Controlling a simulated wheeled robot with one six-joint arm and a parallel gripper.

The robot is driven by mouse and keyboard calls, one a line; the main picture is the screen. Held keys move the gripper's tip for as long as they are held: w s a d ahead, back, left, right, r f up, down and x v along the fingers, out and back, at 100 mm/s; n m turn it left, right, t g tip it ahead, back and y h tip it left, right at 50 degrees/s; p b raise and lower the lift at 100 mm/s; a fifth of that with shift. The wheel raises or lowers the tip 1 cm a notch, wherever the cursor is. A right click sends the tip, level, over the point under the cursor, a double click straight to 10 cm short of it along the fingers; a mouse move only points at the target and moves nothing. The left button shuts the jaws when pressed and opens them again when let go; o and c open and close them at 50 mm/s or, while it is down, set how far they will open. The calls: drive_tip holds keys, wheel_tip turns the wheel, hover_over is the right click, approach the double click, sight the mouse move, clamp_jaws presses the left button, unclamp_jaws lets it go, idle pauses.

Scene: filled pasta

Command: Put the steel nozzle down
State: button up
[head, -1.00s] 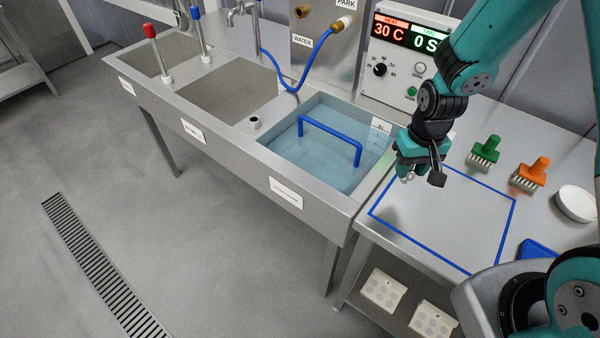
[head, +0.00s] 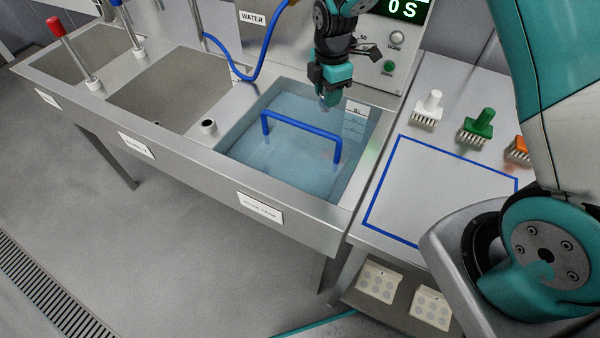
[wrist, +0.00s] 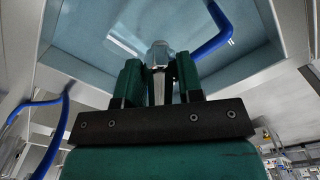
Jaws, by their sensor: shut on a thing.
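The steel nozzle (wrist: 159,54) shows in the wrist view as a small pale grey metal piece between the two green fingers. My gripper (wrist: 158,72) is shut on it. In the head view my gripper (head: 326,97) hangs over the back right part of the water-filled basin (head: 230,153). The nozzle's tip is small and hard to make out there. I cannot tell how high it is above the water.
A blue bar handle (head: 303,128) stands up in the basin. To the right, a blue-outlined square (head: 440,190) on the steel table is empty. White (head: 429,107), green (head: 477,125) and orange (head: 519,148) brushes stand behind it. A control box (head: 400,45) stands behind the basin.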

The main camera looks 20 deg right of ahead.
drive_tip(key=w+a+n+b, duration=0.1)
drive_tip(key=w+a+n, duration=0.2)
drive_tip(key=n, duration=0.4)
drive_tip(key=p, duration=0.3)
hover_over(300, 148)
drive_tip(key=s+d, duration=0.2)
drive_tip(key=s, duration=0.1)
drive_tip(key=shift+n, duration=0.4)
wheel_tip(300, 148, down, 20)
drive_tip(key=shift+s+a+r, duration=0.1)
drive_tip(key=shift+s+r, duration=0.05)
drive_tip(key=shift+f, duration=0.25)
drive_tip(key=o, duration=1)
drive_tip(key=shift+r, duration=0.1)
